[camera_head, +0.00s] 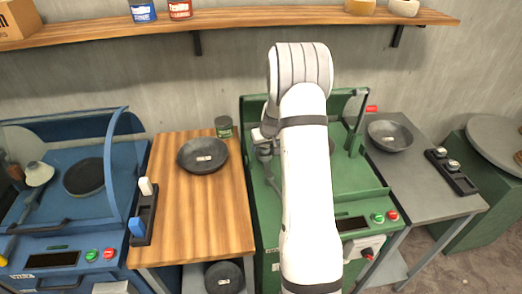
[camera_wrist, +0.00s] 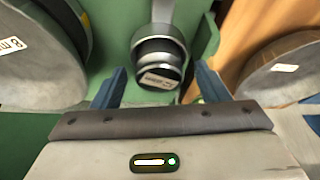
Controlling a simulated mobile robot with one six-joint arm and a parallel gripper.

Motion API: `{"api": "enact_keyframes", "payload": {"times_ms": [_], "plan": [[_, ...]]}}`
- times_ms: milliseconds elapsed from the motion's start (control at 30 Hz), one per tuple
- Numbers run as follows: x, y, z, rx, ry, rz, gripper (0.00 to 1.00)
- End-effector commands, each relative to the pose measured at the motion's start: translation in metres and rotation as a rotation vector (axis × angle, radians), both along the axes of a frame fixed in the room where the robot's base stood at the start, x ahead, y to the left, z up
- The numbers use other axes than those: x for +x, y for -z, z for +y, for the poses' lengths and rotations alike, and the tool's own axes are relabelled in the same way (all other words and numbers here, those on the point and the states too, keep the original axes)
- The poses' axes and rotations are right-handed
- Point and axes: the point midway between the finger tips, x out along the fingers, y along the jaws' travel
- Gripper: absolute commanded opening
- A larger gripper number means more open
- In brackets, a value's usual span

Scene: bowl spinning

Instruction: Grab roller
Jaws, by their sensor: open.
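A dark grey metal roller (camera_wrist: 158,48) with a rounded, ringed end and a small label shows in the wrist view, joined to a grey bar above it. My gripper (camera_wrist: 160,86) is open, its two blue fingers spread either side of the roller's lower end in that picture. I cannot tell whether they touch it. In the head view, my white arm covers much of the green machine (camera_head: 348,185). A grey jointed part shows just left of my arm there, but I cannot tell what is roller and what is gripper.
In the wrist view, a grey disc with a label (camera_wrist: 35,65) lies left and a bowl (camera_wrist: 285,72) right. In the head view, a dark bowl (camera_head: 203,155) and green tin (camera_head: 223,127) stand on the wooden table (camera_head: 190,220). Another bowl (camera_head: 388,136) is right.

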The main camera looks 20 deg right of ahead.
Motion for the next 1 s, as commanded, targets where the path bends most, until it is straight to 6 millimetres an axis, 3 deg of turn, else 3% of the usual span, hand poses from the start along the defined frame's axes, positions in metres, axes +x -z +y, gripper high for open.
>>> {"api": "enact_keyframes", "payload": {"times_ms": [800, 1000], "plan": [[-0.0005, -0.0001, -0.0006, 0.0, 0.001, 0.001, 0.04], [0.0, -0.0013, -0.001, -0.001, 0.001, -0.002, 0.03]]}}
